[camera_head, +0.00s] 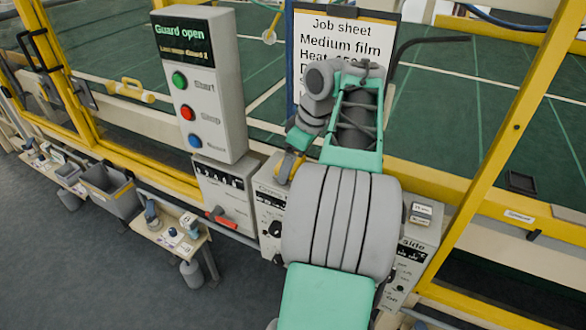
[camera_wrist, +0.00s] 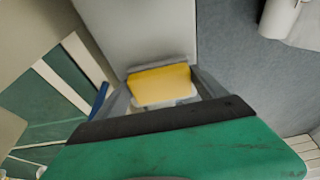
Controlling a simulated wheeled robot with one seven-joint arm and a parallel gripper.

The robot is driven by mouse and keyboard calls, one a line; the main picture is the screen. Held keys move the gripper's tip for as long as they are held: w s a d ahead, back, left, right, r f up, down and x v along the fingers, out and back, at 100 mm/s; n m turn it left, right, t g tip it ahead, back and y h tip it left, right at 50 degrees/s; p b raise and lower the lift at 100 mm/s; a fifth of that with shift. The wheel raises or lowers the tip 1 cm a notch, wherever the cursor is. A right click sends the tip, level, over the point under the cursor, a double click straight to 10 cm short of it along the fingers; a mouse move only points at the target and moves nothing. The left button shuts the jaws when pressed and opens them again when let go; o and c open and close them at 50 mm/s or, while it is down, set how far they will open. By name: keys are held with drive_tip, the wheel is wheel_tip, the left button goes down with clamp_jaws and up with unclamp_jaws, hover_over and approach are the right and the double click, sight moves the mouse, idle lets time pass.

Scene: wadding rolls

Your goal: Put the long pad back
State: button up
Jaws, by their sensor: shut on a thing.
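My gripper (camera_head: 290,168) is in front of the machine, beside the control panel, mostly hidden behind my own arm. In the wrist view, its two grey fingers (camera_wrist: 163,92) are closed on a yellow piece (camera_wrist: 158,84). A grey surface lies just beyond the yellow piece; I cannot tell whether they touch. The yellow piece's full length is hidden, so I cannot tell whether it is the long pad. I cannot make out another long pad for certain.
The control panel (camera_head: 205,85) reads "Guard open" and has green, red and blue buttons. A job sheet (camera_head: 325,40) stands right of it. Lower grey boxes (camera_head: 224,190) line the yellow-framed machine. A small table (camera_head: 168,232) and a grey bin (camera_head: 108,192) stand left, with open floor in front.

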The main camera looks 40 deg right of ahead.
drive_tip(key=shift+f, duration=0.4)
drive_tip(key=o, duration=1.1)
drive_tip(key=p+v, duration=0.6)
drive_tip(key=v, duration=0.6)
drive_tip(key=w+a+m, duration=0.1)
drive_tip(key=w+a, duration=0.2)
drive_tip(key=a, duration=0.5)
drive_tip(key=w+a+m, duration=0.1)
drive_tip(key=w+a, duration=0.3)
drive_tip(key=a, duration=0.5)
drive_tip(key=s+a+f, duration=0.2)
drive_tip(key=a+f, duration=0.1)
drive_tip(key=a, duration=0.1)
drive_tip(key=s+a+f+m, duration=0.1)
drive_tip(key=s+a+f, duration=0.2)
drive_tip(key=a, duration=0.1)
drive_tip(key=s+a+f+m+t+h, duration=0.1)
drive_tip(key=s+a+f, duration=0.2)
drive_tip(key=a+f, duration=0.1)
drive_tip(key=shift+a+f, duration=0.1)
drive_tip(key=shift+a, duration=0.15)
